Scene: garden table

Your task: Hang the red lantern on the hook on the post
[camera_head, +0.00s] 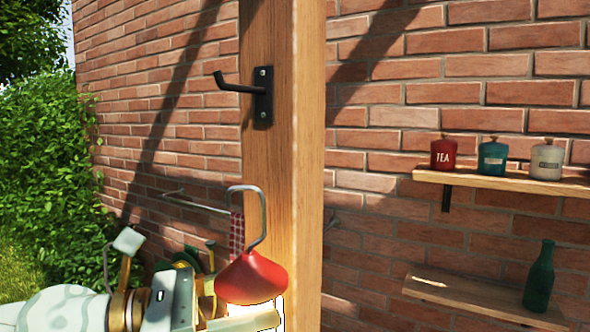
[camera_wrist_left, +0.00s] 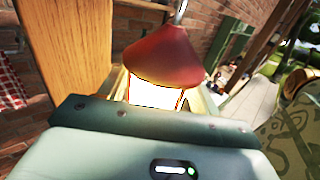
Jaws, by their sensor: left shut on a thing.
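The red lantern (camera_head: 251,278) has a red cone-shaped top, a bright glowing body and a tall grey wire handle. My left gripper (camera_head: 240,318) is shut on the lantern's body at the bottom of the head view. The left wrist view also shows the lantern (camera_wrist_left: 160,57) between the fingers of the left gripper (camera_wrist_left: 158,95). The wooden post (camera_head: 308,190) stands just behind the lantern. The black hook (camera_head: 240,88) is fixed to the post and points left with an upturned tip. The lantern's handle is upright, well below the hook and apart from it. My right gripper is not in view.
A brick wall (camera_head: 400,90) stands behind. At the right, a shelf (camera_head: 500,180) bears a red tea jar (camera_head: 444,154), a teal jar (camera_head: 492,158) and a pale jar (camera_head: 547,161). A lower shelf (camera_head: 450,292) bears a green bottle (camera_head: 540,277). A checked cloth (camera_head: 237,237) hangs behind the handle.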

